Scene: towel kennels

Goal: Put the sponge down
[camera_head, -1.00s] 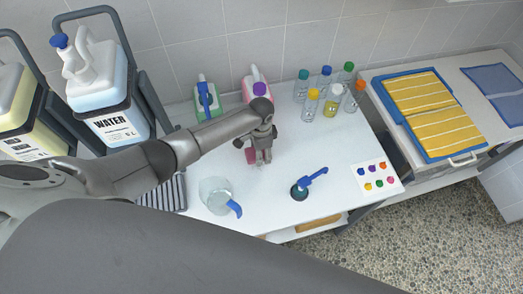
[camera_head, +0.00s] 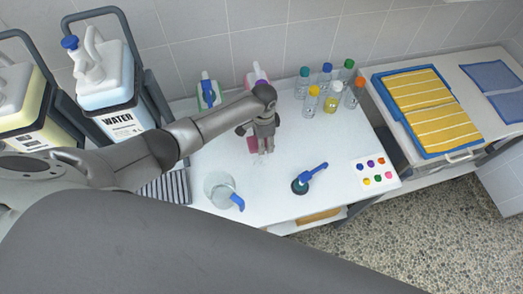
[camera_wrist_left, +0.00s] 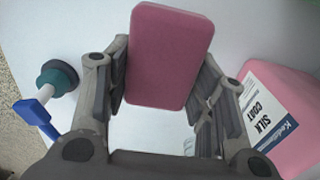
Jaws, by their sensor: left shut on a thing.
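A pink sponge (camera_wrist_left: 170,55) shows large in the left wrist view, between the fingers of my left gripper (camera_wrist_left: 165,85). The gripper is shut on it, with a finger against each side. In the head view my left gripper (camera_head: 264,150) points down over the middle of the white table (camera_head: 290,210). A small pink part of the sponge (camera_head: 251,144) shows beside the fingers; the rest is hidden. I cannot tell whether the sponge touches the table. My right gripper is not in view.
A colour-dot card (camera_head: 375,173) lies right.

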